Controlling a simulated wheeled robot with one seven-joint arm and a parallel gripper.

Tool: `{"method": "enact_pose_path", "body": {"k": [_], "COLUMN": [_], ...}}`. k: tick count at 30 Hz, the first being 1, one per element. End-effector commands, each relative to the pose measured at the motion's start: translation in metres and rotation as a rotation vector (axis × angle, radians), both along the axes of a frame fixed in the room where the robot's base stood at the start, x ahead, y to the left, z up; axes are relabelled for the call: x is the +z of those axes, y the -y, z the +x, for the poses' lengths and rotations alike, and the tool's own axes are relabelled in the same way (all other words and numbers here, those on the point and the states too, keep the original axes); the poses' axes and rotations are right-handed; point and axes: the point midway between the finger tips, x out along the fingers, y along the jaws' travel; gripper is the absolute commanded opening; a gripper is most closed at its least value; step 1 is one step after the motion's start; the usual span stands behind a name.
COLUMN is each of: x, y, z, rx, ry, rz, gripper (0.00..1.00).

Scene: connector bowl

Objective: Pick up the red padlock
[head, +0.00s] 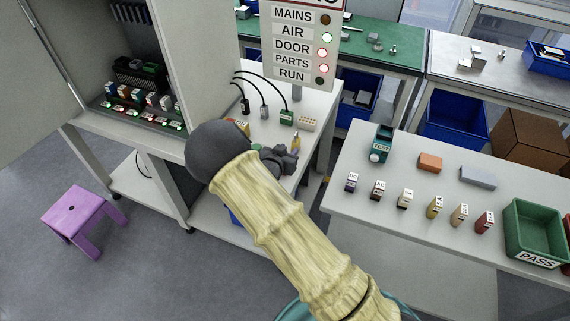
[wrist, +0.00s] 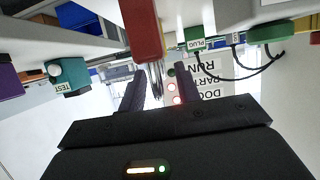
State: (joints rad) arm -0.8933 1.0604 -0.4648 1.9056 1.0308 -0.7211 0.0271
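A red padlock (wrist: 141,30) shows large at the top middle of the wrist view, where the scene appears upside down. Its metal shackle (wrist: 155,80) points down the picture, towards my gripper. My gripper (wrist: 158,80) is open, with one dark finger on each side of the shackle and visible gaps, so the fingers do not appear closed on it. In the head view my gripper (head: 286,160) is at the front right of the white bench, mostly behind my arm. I cannot make out the padlock in the head view.
A signal sign (head: 303,45), black cables and a green plug block (head: 287,118) stand behind my gripper. The right table holds a teal TEST box (head: 381,138), several small blocks and a green PASS tray (head: 535,222). A purple stool (head: 80,210) stands on the floor.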

Motion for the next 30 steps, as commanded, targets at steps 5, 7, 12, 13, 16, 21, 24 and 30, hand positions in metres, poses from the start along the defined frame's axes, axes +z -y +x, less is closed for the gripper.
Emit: {"method": "enact_pose_path", "body": {"k": [5,7,12,13,16,21,24,30], "x": [0.0,0.0,0.0,0.0,0.0,0.0,0.002,0.019], "y": [0.0,0.0,0.0,0.0,0.0,0.0,0.0,-0.001], "z": [0.0,0.0,0.0,0.0,0.0,0.0,0.0,0.0], "rx": [0.0,0.0,0.0,0.0,0.0,0.0,0.0,-0.001], "ry": [0.0,0.0,0.0,0.0,0.0,0.001,0.001,0.003], "rz": [0.0,0.0,0.0,0.0,0.0,0.0,0.001,0.003], "gripper": [0.33,0.33,0.05,0.0,0.0,0.0,0.0,0.0]}}
